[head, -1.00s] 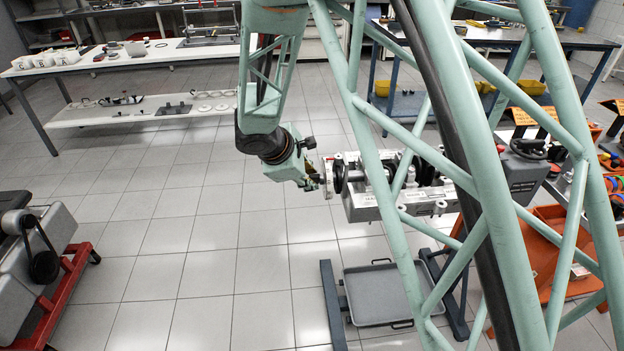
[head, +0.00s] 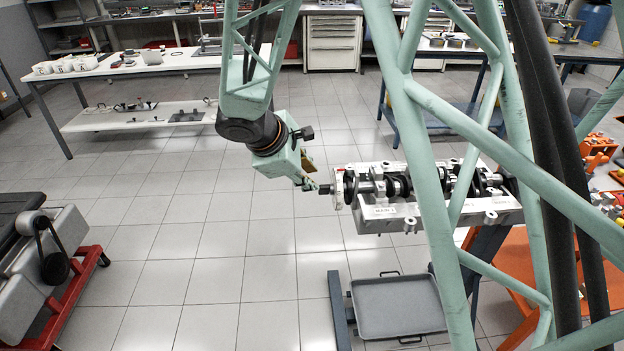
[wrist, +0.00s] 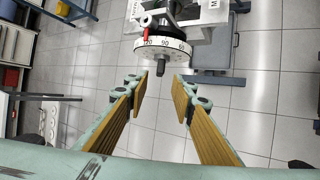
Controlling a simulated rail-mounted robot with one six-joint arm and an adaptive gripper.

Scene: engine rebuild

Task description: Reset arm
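My gripper (wrist: 160,100) is open and empty in the wrist view, its two wood-coloured finger pads apart with bare floor between them. In the head view my gripper (head: 312,184) hangs beside the left end of the engine block (head: 388,222). The block holds a dark crankshaft (head: 402,186). A white graduated dial (wrist: 163,52) with a dark centre bolt (wrist: 161,69) faces the gripper. In the wrist view the bolt lies just beyond the fingertips. In the head view the fingertips appear close to the bolt; contact cannot be told.
A grey drip tray (head: 398,305) lies below the block. A white bench (head: 130,66) stands at the back left. A red stand (head: 62,300) with a grey machine is at the left. Orange equipment (head: 510,275) is at the right. The tiled floor in the middle is clear.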

